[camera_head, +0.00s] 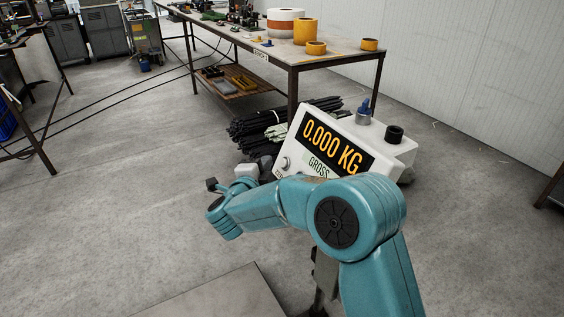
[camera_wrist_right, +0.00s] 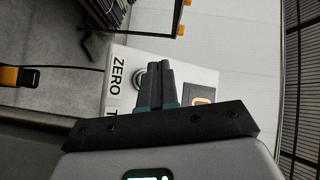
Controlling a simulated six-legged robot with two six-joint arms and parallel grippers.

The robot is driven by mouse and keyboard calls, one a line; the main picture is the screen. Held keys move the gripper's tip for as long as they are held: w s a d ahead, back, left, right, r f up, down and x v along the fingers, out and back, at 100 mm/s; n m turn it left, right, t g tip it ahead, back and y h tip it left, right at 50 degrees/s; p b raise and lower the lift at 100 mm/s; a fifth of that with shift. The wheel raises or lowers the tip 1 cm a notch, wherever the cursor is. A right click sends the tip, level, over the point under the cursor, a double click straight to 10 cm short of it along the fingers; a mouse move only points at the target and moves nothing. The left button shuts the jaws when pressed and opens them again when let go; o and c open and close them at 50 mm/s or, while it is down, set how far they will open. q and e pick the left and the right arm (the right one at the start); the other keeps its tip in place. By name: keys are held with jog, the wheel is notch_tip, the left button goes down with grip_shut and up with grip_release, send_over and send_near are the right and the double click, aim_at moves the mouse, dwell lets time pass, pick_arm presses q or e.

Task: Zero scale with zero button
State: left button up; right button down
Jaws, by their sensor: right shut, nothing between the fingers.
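The white scale indicator (camera_head: 407,151) stands tilted in the head view, its dark display (camera_head: 333,147) reading 0.000 KG in orange, with GROSS below. The round zero button (camera_head: 284,163) is at the lower left of its face. In the right wrist view, the ZERO label (camera_wrist_right: 118,75) is beside the button (camera_wrist_right: 138,84), which is partly hidden behind my fingers. My right gripper (camera_wrist_right: 158,66) is shut and empty, in front of the button; I cannot tell whether it touches. In the head view my right arm hides the panel's lower part. My left gripper is out of view.
A workbench (camera_head: 330,55) behind holds a large spool (camera_head: 285,23) and yellow rolls (camera_head: 305,32). Black rods (camera_head: 260,128) lie in a bundle behind the scale indicator. A flat grey surface (camera_head: 215,295) is at the front. The floor to the left is open.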

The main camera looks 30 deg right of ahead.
jog(key=a, duration=0.1)
jog(key=a+r, duration=0.1)
jog(key=a, duration=0.1)
jog(key=shift+a+r+p, duration=0.1)
jog(key=shift+r+p, duration=0.15)
jog(key=shift+p, duration=0.15)
jog(key=shift+w+f, duration=0.1)
dwell(0.4)
